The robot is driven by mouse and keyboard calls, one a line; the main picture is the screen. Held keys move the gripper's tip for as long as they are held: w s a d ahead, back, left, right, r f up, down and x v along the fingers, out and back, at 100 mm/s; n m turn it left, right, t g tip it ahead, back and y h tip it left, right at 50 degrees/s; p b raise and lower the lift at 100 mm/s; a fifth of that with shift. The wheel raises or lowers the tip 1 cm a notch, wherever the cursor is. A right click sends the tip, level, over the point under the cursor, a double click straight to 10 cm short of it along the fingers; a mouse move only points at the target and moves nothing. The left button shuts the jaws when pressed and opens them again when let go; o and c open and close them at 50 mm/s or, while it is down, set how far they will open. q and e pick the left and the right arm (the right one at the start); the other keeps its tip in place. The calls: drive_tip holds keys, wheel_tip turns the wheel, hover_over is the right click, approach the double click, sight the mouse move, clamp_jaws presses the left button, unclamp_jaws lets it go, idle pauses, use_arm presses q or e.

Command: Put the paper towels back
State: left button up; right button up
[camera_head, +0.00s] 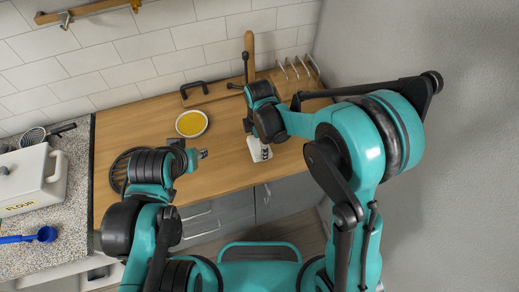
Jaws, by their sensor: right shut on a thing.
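A small white item with dark markings (259,149), which looks like the paper towels, is near the front edge of the wooden counter (230,175). My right gripper (249,125) points down at it and is shut on it. The wrist partly hides the grip, and I cannot tell whether the item touches the counter. My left gripper (196,155) is over the counter to the left, apart from the white item. Its fingers are too small and overlapped to tell whether they are open.
A yellow-filled dish (191,123) sits between the grippers, farther back. A wooden board with a dark handle (205,93), an upright wooden piece (250,55) and a metal rack (297,68) stand at the wall. A flour box (30,180) and blue scoop (46,234) are left.

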sight(259, 144)
drive_tip(key=shift+f+b, duration=0.45)
drive_tip(key=shift+f, duration=1.4)
drive_tip(key=shift+f, duration=0.1)
drive_tip(key=o, duration=1)
drive_tip(key=shift+c, duration=0.2)
drive_tip(key=shift+r, duration=0.4)
wheel_tip(259, 144, up, 12)
drive_tip(key=p, duration=0.2)
drive_tip(key=shift+d+f+p, duration=0.1)
drive_tip(key=shift+f+p, duration=0.15)
drive_tip(key=shift+p, duration=0.1)
